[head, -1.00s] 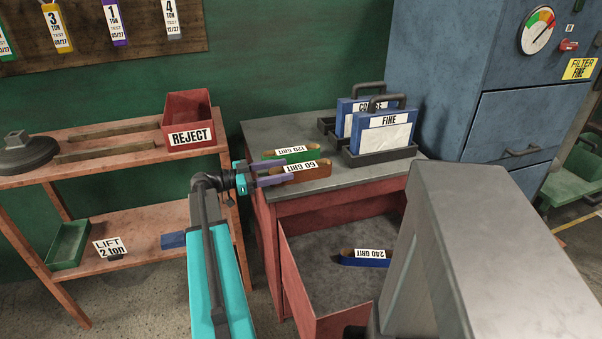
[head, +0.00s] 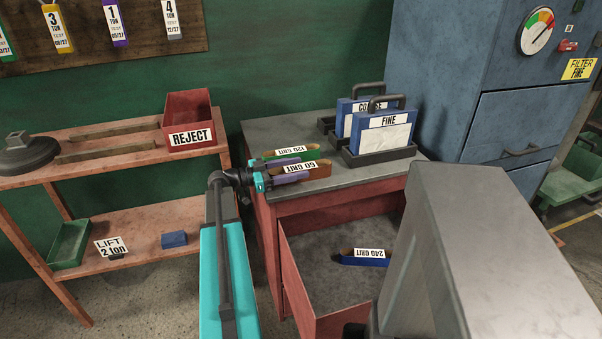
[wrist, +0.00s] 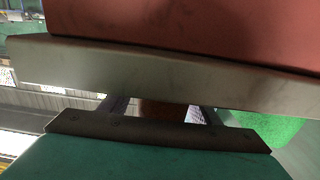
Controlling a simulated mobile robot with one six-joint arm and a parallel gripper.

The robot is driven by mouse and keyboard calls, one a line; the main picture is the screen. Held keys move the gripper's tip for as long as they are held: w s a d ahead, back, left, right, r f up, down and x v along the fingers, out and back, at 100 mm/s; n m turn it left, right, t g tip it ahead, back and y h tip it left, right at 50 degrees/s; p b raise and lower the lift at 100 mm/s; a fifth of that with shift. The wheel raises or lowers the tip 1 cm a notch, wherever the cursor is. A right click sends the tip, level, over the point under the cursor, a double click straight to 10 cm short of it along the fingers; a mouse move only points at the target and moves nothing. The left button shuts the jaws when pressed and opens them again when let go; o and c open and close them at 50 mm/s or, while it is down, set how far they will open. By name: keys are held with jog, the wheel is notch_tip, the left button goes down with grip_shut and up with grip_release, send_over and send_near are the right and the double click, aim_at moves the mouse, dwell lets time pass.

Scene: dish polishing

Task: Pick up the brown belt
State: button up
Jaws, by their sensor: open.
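The brown belt (head: 319,172), labelled 60 GRIT, lies on the front left of the grey bench top (head: 365,173). My gripper (head: 303,168) is open, with its two purple fingers apart at the belt's left part. In the wrist view, part of the brown belt (wrist: 163,112) shows between the fingers (wrist: 161,110). I cannot tell whether they touch it. The green belt (head: 300,154), labelled 120 GRIT, lies just behind, close to the far finger. It also shows at the right of the wrist view (wrist: 268,124).
A blue 240 GRIT belt (head: 364,258) lies in the open red drawer (head: 300,283) below. COARSE (head: 362,104) and FINE (head: 382,132) blue cases stand at the back right. A red REJECT bin (head: 189,119) sits on the left shelf.

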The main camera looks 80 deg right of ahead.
aim_at(295, 167)
dwell(0.4)
jog(key=c, duration=1.2)
jog(key=shift+c, duration=0.2)
jog(key=shift+r, duration=0.1)
jog(key=shift+r, duration=1.65)
jog(key=w+a+b, duration=0.1)
jog(key=w+a, duration=0.2)
jog(key=a, duration=0.4)
jog(key=w+a+r+b, duration=0.1)
jog(key=w+a, duration=0.2)
jog(key=a, duration=0.5)
jog(key=shift+r, duration=0.25)
jog(key=shift+w, duration=0.15)
